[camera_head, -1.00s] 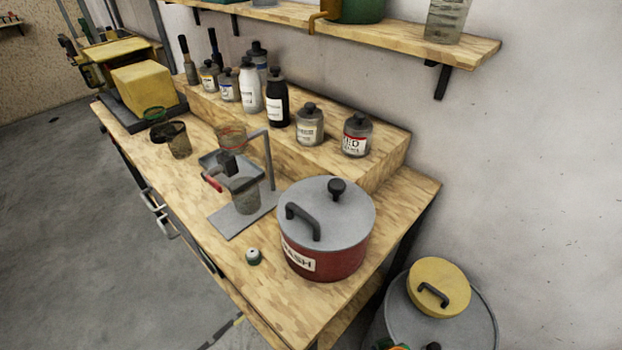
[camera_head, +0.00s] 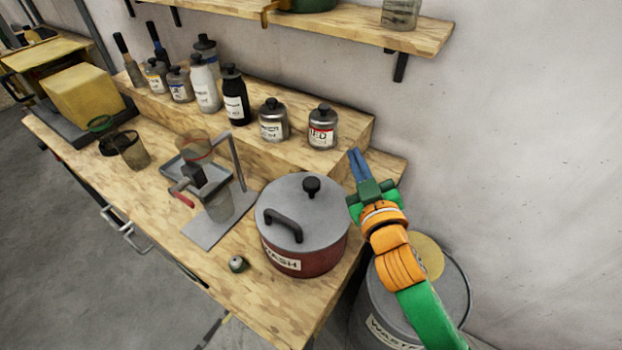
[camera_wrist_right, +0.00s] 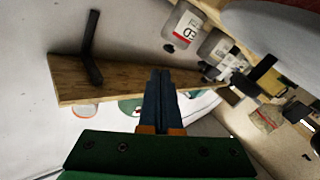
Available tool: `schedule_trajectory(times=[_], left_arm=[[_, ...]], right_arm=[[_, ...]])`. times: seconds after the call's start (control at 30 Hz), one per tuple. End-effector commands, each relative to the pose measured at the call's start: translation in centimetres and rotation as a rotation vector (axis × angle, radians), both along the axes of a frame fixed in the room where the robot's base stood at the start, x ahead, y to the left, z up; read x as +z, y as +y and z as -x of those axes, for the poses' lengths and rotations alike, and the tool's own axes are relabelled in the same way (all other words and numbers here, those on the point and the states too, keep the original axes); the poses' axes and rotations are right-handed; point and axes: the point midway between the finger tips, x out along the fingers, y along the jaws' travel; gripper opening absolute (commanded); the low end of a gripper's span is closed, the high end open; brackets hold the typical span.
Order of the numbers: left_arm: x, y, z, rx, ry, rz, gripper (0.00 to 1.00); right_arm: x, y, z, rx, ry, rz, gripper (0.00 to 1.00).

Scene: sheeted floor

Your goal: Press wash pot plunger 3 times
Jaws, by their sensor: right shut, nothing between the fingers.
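The wash pot (camera_head: 304,258) is dark red with a grey lid and a "WASH" label, and stands at the front right of the workbench. A black knob plunger (camera_head: 312,186) rises from the back of its lid, and a black arched handle (camera_head: 283,224) sits at the front of the lid. My right gripper (camera_head: 355,165) is shut and empty, to the right of the pot and apart from it, with its blue fingers pointing up and back. In the right wrist view, its closed fingers (camera_wrist_right: 162,100) show in the middle. My left gripper is not in view.
Several labelled bottles and jars stand on a wooden riser (camera_head: 350,132) behind the pot. A metal stand (camera_head: 212,228) with a cup is left of it, and a small round object (camera_head: 237,264) lies in front. A grey waste bin (camera_head: 372,310) is at the lower right.

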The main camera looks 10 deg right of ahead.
Motion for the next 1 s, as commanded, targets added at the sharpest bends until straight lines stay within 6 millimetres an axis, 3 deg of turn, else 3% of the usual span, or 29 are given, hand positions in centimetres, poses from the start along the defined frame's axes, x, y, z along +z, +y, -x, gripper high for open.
schedule_trajectory(times=[0.27, 0.4, 0.6, 0.73, 0.83, 0.9, 1.0], left_arm=[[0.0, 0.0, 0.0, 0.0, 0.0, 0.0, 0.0], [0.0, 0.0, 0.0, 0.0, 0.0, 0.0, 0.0], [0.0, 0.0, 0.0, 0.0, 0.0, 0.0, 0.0], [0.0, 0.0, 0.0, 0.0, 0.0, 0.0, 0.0], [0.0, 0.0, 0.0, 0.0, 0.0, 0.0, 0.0], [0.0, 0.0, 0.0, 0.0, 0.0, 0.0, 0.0], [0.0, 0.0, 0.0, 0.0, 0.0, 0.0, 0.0]], right_arm=[[10.2, 3.8, -1.0, 0.155, -0.409, 0.174, 0.0], [14.7, 6.8, 0.0, 0.268, -0.616, 0.3, 0.0], [19.2, 12.6, 2.9, 0.493, -0.902, 0.564, 0.0], [19.3, 16.9, 5.2, 0.715, -1.056, 0.855, 0.0], [16.7, 19.2, 6.0, 0.937, -1.083, 1.187, 0.0], [14.1, 19.0, 5.3, 1.077, -1.013, 1.427, 0.0], [11.4, 16.7, 3.7, 1.211, -0.838, 1.69, 0.0]])
